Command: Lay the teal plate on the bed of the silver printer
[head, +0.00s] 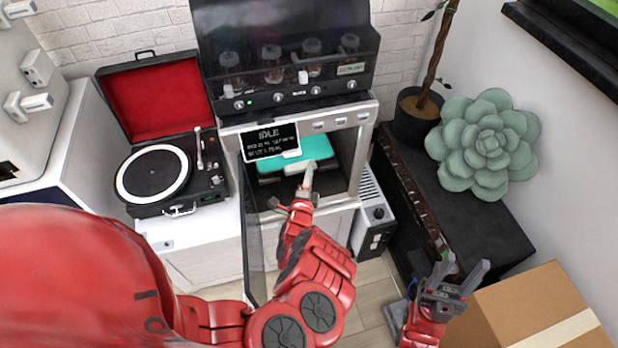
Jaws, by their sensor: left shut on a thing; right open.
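The silver printer (358,108) stands at the back centre, its front open, with a small screen reading IDLE. The teal plate (312,146) is inside the printer opening, looking roughly level over the dark bed (333,183). My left gripper (309,172) reaches into the opening and is shut on the near edge of the plate. Whether the plate touches the bed cannot be told; the screen hides part of its left side. My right gripper (464,275) is open and empty at the lower right, near the cardboard box.
The printer's glass door (254,235) hangs open at the left of the opening. A record player (155,175) stands to the left. A cardboard box (530,305), a dark cabinet (470,220) with a green succulent cushion (487,142), and a potted plant (414,117) are at right.

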